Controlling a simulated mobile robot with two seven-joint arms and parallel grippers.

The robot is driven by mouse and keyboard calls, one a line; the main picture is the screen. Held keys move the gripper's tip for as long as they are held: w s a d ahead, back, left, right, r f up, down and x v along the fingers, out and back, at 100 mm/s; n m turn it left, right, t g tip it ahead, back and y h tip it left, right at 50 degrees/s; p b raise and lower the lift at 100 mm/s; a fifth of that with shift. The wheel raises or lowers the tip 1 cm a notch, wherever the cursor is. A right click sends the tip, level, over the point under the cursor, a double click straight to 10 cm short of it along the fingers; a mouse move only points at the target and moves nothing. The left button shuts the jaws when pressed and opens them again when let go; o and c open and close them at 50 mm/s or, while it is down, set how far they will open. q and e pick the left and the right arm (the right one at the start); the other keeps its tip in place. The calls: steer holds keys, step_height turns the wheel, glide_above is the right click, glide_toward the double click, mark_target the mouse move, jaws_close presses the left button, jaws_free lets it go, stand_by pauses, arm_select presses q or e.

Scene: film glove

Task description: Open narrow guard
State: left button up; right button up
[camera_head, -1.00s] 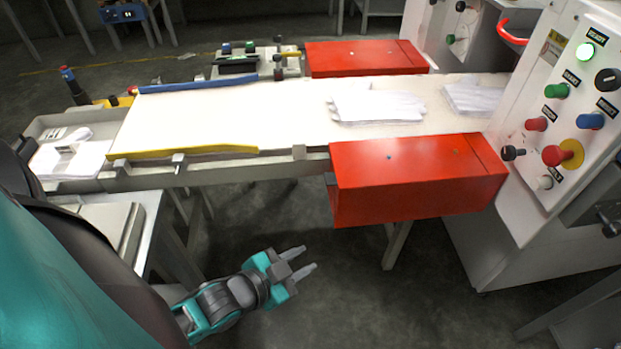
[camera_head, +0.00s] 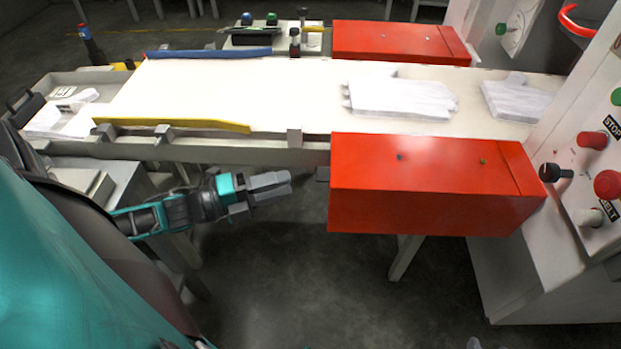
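No label marks a narrow guard. Two red box-shaped covers flank the white belt: the near one (camera_head: 425,190) faces me, closed, and the far one (camera_head: 395,43) is across the belt.
White gloves (camera_head: 400,98) lie on the belt (camera_head: 220,85). A yellow rail (camera_head: 175,123) and a blue rail (camera_head: 207,53) edge it. A panel with knobs and buttons (camera_head: 592,140) stands at right. Floor below the near cover is mostly clear, except for a support leg (camera_head: 405,257).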

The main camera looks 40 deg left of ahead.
arm_select(q)
steer(key=b+x, duration=0.2)
steer(key=x, duration=0.5)
steer(key=shift+c, duration=0.5)
jaws_close()
stand_by(0.8)
